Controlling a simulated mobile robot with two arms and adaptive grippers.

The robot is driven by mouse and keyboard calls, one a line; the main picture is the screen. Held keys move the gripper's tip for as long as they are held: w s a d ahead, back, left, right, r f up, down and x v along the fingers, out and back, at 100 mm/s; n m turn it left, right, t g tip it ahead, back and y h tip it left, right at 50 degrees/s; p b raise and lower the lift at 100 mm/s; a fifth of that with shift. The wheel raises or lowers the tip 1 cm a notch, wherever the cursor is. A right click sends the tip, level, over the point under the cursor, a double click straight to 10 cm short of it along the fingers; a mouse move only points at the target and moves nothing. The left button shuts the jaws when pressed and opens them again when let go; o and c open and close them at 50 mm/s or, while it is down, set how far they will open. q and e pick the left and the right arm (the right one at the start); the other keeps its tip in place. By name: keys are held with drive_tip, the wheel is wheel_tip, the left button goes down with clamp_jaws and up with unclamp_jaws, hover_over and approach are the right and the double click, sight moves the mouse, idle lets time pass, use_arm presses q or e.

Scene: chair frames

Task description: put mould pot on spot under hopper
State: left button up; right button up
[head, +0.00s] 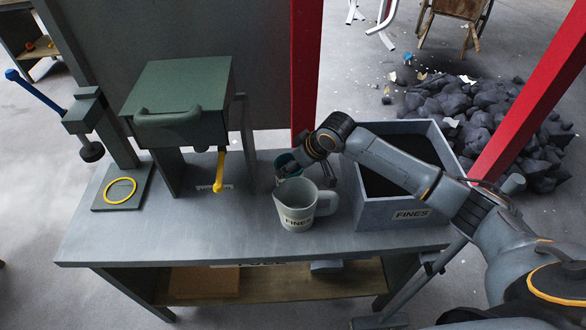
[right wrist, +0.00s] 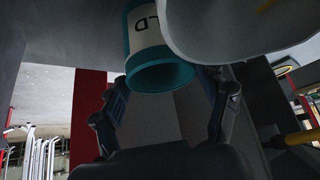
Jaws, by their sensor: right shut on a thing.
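The mould pot (head: 286,166) is a small teal cup behind the pale jug, partly hidden by my gripper and the jug. In the right wrist view the pot (right wrist: 150,42) has a white label reading "LD" and lies between the fingers. My right gripper (head: 312,165) is shut on it; I cannot tell whether it touches the bench. The green hopper (head: 180,95) stands to the left on the bench, with a yellow lever (head: 220,172) at its front. A small pale marking (head: 212,187) lies on the bench by the lever; the area directly under the hopper is mostly hidden.
The pale "FINES" jug (head: 297,212) stands just in front of the pot. A grey "FINES" bin (head: 365,215) is to its right. A press with a blue handle (head: 35,92) has a yellow ring (head: 120,190) on its base. The bench front (head: 190,240) is clear.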

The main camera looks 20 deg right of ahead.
drive_tip(key=shift+r, duration=0.15)
drive_tip(key=o, duration=1.7)
drive_tip(key=shift+f, duration=0.2)
